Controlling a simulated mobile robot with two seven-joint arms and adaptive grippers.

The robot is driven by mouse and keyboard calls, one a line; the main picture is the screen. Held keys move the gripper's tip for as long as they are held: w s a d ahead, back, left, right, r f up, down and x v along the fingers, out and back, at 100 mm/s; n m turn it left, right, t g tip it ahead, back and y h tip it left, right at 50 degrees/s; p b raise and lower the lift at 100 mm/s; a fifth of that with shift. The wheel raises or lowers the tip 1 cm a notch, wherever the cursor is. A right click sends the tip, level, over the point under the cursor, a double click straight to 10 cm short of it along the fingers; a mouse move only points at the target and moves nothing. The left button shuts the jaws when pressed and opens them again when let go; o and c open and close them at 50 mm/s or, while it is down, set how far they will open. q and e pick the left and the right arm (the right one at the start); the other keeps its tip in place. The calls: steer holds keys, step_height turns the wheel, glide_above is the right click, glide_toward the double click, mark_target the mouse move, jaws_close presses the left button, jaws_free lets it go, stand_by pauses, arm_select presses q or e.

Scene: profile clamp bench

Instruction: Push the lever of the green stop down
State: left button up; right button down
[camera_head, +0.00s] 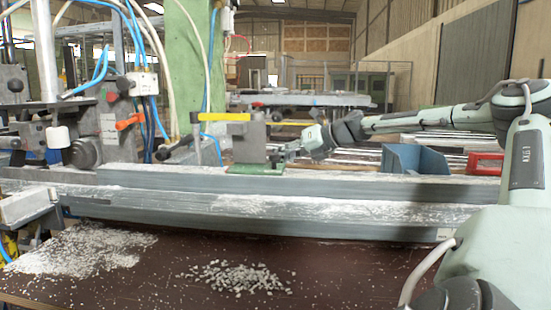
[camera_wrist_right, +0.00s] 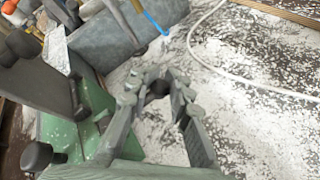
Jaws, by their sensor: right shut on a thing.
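The green stop (camera_head: 247,143) stands on the long grey profile, a grey block on a green base plate. My right gripper (camera_head: 284,154) is low at the stop's right side. In the right wrist view the green base (camera_wrist_right: 88,128) and grey block lie left of my right gripper (camera_wrist_right: 157,92). My left gripper is not in view.
A blue bin (camera_head: 413,160) and a red box (camera_head: 485,164) stand behind the profile on the right. A machine with an orange handle (camera_head: 130,121) and hoses is at the left. Metal chips (camera_head: 235,277) lie on the brown table in front.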

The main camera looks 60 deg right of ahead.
steer(key=shift+s+a+f, duration=0.1)
steer(key=shift+a+f, duration=0.2)
steer(key=shift+f, duration=0.3)
steer(key=c, duration=1.4)
jaws_free()
steer(key=shift+s, duration=0.1)
steer(key=shift+o, duration=0.3)
steer(key=shift+d+r, duration=0.1)
steer(key=shift+r, duration=0.05)
steer(key=shift+r, duration=0.2)
steer(key=v, duration=1.1)
steer(key=shift+s+r, duration=0.2)
steer(key=shift+s, duration=0.15)
